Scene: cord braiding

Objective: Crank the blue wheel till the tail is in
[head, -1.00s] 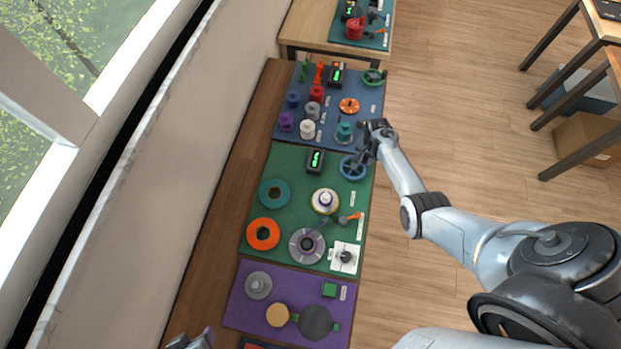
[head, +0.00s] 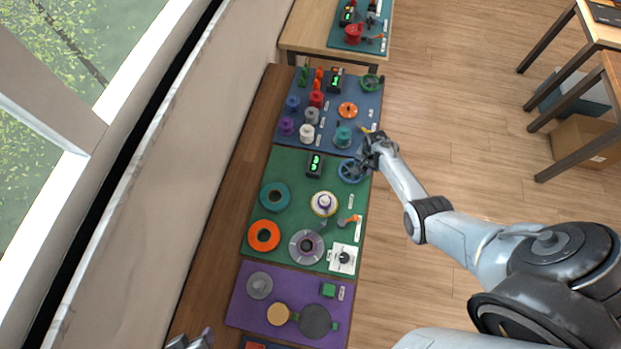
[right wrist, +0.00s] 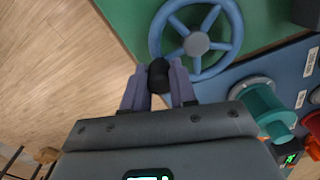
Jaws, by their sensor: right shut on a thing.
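The blue wheel (head: 351,171) lies at the right edge of the green mat, near the mat's far end. It shows larger in the right wrist view (right wrist: 232,30), with spokes, a grey hub and a black knob (right wrist: 159,76) at its rim. My right gripper (right wrist: 160,84) is shut on this knob, a finger on each side. In the head view my right gripper (head: 370,158) covers part of the wheel's right side. My left gripper (head: 192,341) shows only in part at the bottom edge, away from the wheel. I cannot make out the tail.
The green mat (head: 258,180) also holds a black box with a green display (head: 315,164), a teal ring (head: 275,196), an orange ring (head: 263,235) and spools. A teal spool (head: 343,137) stands close by on the blue mat. Open floor lies to the right.

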